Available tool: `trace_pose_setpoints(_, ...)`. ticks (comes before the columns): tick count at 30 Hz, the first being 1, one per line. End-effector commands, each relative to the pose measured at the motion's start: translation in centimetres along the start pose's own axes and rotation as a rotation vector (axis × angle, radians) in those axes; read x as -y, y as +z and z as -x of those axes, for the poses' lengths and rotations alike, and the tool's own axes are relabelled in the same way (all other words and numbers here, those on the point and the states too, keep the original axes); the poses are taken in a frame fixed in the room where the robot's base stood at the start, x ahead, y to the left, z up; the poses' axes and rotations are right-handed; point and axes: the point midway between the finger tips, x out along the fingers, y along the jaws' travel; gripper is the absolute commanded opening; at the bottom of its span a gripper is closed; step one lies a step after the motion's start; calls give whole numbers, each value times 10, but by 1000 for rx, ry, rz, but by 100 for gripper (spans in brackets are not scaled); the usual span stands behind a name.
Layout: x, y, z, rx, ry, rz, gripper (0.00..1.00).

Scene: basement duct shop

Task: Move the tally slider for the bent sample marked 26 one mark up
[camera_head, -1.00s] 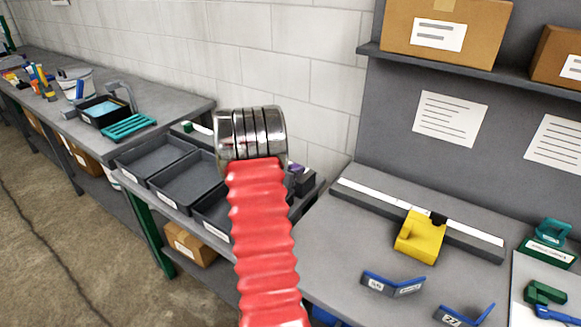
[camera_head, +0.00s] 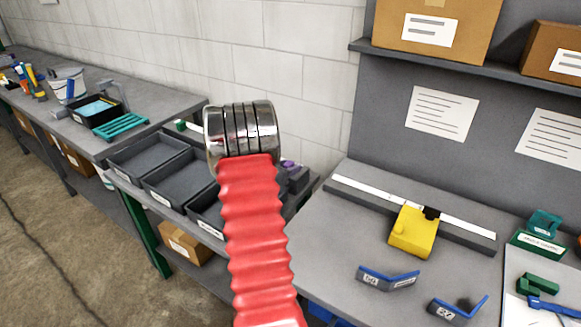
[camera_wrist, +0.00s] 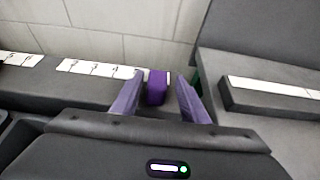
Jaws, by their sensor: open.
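In the wrist view, my gripper (camera_wrist: 158,98) is open, with one purple finger on each side of a purple slider block (camera_wrist: 157,86). I cannot tell whether either finger touches it. The block sits on a dark rail (camera_wrist: 75,92) with a white marked strip (camera_wrist: 95,69); its marks are too small to read surely. In the head view, a bit of purple (camera_head: 290,165) shows beside my red arm, which hides most of the rail and my gripper. Two blue bent samples, one (camera_head: 388,278) and another (camera_head: 458,309), lie on the right bench; I cannot read 26 on either.
Dark open trays (camera_head: 152,155) stand left of my arm, with a green block (camera_head: 180,125) behind them. A long grey bar with a white strip (camera_head: 375,194) and a yellow block (camera_head: 413,232) are on the right bench. A grey wall stands behind.

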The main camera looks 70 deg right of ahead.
Motion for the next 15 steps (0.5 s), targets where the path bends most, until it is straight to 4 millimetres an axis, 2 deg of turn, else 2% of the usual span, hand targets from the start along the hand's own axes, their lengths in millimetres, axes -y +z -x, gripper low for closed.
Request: trace_pose_setpoints(15, 0, 0, 83, 1, 2, -1, 41)
